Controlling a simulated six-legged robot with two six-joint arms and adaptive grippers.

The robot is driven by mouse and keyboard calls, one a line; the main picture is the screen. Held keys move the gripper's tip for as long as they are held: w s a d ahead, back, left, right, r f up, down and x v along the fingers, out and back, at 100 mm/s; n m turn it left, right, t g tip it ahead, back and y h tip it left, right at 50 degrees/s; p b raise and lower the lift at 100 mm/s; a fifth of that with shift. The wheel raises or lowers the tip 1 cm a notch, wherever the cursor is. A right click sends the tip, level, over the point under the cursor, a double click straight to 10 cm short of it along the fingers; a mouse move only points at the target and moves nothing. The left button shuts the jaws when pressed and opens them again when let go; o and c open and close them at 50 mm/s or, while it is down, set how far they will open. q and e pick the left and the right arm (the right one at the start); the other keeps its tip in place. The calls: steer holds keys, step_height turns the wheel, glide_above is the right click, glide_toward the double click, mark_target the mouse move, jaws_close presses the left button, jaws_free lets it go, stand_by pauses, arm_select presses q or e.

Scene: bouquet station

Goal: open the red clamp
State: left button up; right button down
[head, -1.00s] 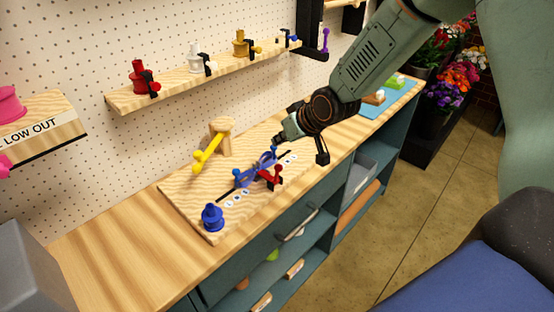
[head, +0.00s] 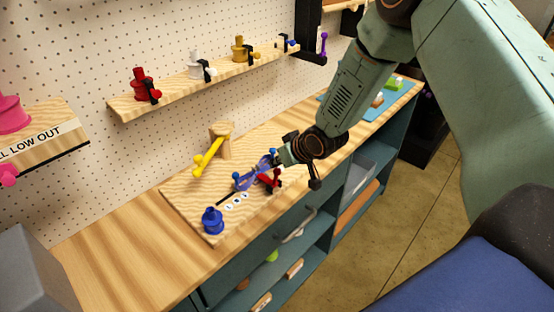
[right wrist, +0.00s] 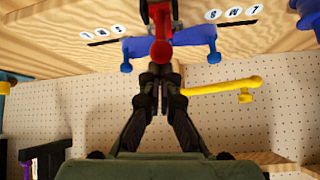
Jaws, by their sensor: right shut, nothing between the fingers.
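The red clamp (head: 270,182) is on the wooden board on the bench, beside a blue two-armed piece (head: 244,179). In the right wrist view the red clamp (right wrist: 161,48) shows its round red knob in front of the blue piece (right wrist: 197,37). My right gripper (head: 277,163) is at the clamp, coming from the upper right; its fingers are together with nothing between them. In the right wrist view its fingertips (right wrist: 158,76) are just below the red knob; I cannot tell whether they touch it. My left gripper is not in view.
The board (head: 185,200) also carries a yellow lever (head: 208,158) on a wooden post and a blue spool (head: 212,219). A wall shelf (head: 128,107) behind holds several coloured spools. The bench top (head: 110,255) at the left front is clear.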

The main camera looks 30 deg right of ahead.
steer(key=shift+w+a+f, duration=0.15)
steer(key=shift+w, duration=0.1)
steer(key=shift+s+d+t+b, duration=0.3)
steer(key=shift+s+t+b, duration=0.1)
steer(key=shift+s, duration=0.15)
steer(key=shift+a+f, duration=0.1)
steer(key=shift+f, duration=0.05)
steer(key=s+d+f+t+y+b, duration=0.2)
steer(key=s+t+b, duration=0.4)
steer(key=b, duration=0.9)
step_height(320, 180, down, 3)
steer(key=t+y, duration=0.1)
steer(key=t, duration=0.2)
steer(key=shift+s+d+r, duration=0.15)
steer(key=shift+r, duration=0.05)
steer(key=shift+b, duration=0.35)
steer(key=shift+s+f, duration=0.1)
steer(key=shift+f, duration=0.05)
